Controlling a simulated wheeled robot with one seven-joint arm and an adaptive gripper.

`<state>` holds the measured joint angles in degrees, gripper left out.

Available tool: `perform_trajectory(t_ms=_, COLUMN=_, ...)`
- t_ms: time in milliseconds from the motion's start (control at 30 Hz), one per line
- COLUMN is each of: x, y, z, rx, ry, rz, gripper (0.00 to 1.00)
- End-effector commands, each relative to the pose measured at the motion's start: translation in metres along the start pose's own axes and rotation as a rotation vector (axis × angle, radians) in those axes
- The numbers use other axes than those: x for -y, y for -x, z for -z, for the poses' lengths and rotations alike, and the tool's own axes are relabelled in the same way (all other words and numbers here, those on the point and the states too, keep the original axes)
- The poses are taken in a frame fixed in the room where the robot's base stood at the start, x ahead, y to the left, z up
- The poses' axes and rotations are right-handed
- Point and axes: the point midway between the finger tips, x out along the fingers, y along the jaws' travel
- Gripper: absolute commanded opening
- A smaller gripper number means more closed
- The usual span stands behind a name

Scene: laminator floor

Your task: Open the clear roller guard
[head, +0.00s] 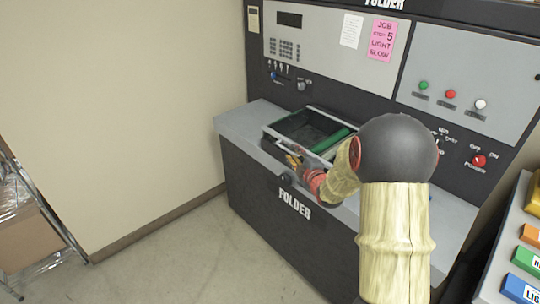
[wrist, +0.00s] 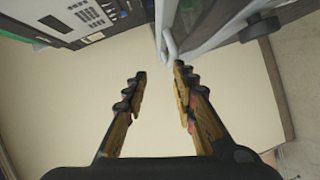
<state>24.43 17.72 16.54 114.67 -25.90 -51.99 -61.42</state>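The dark folder machine (head: 290,205) has a framed opening on its top with a green roller (head: 331,140) inside. The clear roller guard (head: 303,126) seems to lie over this opening, though its clear sheet is hard to make out. In the wrist view, a pale, see-through panel with a light bar-like handle (wrist: 168,42) at its edge shows at the top, probably the guard. My gripper (head: 293,158) is at the front left edge of the opening. In the wrist view, my gripper (wrist: 159,72) is open and empty, with the handle just beyond the right fingertip. Contact cannot be told.
The control panel (head: 330,45) with keypad, knobs and buttons rises behind the opening. A plain wall (head: 120,100) stands at left, with a cardboard box (head: 28,238) on a rack. The floor (head: 200,265) in front is clear.

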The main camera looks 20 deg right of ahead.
Motion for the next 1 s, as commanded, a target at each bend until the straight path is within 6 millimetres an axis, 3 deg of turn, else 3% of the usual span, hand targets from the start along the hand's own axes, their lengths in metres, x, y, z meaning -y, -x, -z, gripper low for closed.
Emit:
perform_trajectory(t_ms=33, x=0.01, y=-0.005, z=-0.009, rx=-0.011, ry=0.021, rz=-0.017, gripper=0.27)
perform_trajectory(t_ms=200, x=0.022, y=-0.011, z=-0.018, rx=-0.045, ry=0.073, rz=-0.064, gripper=0.27)
perform_trajectory(t_ms=367, x=0.022, y=-0.021, z=-0.018, rx=-0.053, ry=0.084, rz=-0.074, gripper=0.27)
perform_trajectory(t_ms=800, x=0.018, y=-0.081, z=-0.015, rx=-0.051, ry=0.082, rz=-0.072, gripper=0.27)
perform_trajectory(t_ms=1000, x=0.017, y=-0.089, z=-0.014, rx=-0.051, ry=0.081, rz=-0.072, gripper=0.27)
